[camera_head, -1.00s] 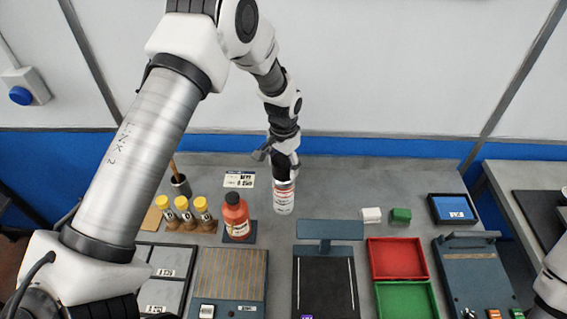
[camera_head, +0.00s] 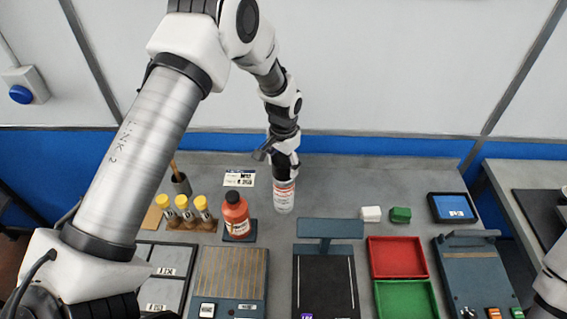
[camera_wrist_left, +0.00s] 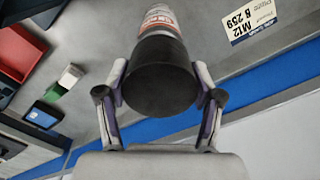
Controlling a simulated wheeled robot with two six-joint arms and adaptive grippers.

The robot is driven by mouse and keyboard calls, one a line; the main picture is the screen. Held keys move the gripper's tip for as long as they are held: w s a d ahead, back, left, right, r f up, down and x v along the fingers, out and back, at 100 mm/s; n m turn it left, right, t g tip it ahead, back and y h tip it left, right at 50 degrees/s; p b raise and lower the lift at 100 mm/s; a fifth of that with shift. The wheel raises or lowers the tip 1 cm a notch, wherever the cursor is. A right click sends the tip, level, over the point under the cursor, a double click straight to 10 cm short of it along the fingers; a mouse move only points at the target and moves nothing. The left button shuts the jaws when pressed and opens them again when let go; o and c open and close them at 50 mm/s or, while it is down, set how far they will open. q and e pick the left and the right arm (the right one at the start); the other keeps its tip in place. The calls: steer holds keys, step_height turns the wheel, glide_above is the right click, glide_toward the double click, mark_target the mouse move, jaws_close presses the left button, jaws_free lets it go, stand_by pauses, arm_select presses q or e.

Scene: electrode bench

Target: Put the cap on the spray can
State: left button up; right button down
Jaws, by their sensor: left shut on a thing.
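The spray can (camera_head: 284,198), white with red print, stands upright on the grey bench behind the black panel. My left gripper (camera_head: 284,174) is directly above it, pointing down. In the left wrist view, my left gripper (camera_wrist_left: 160,80) is shut on the black cap (camera_wrist_left: 158,92), one finger on each side. The can's red and white label (camera_wrist_left: 157,18) shows just beyond the cap, in line with it. The rim where cap and can meet is hidden, so I cannot tell whether the cap is fully seated. My right gripper is out of view.
A red bottle (camera_head: 236,214) and several yellow-capped vials (camera_head: 182,203) stand left of the can. A white block (camera_head: 371,214) and a green block (camera_head: 400,215) lie to its right. A red tray (camera_head: 397,259) is nearer. The bench right beside the can is clear.

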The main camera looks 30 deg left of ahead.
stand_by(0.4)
arm_select(q)
steer(key=o, duration=0.8)
steer(key=shift+o, duration=0.6)
steer(key=shift+r+p, duration=2.7)
steer(key=shift+r, duration=0.85)
jaws_close()
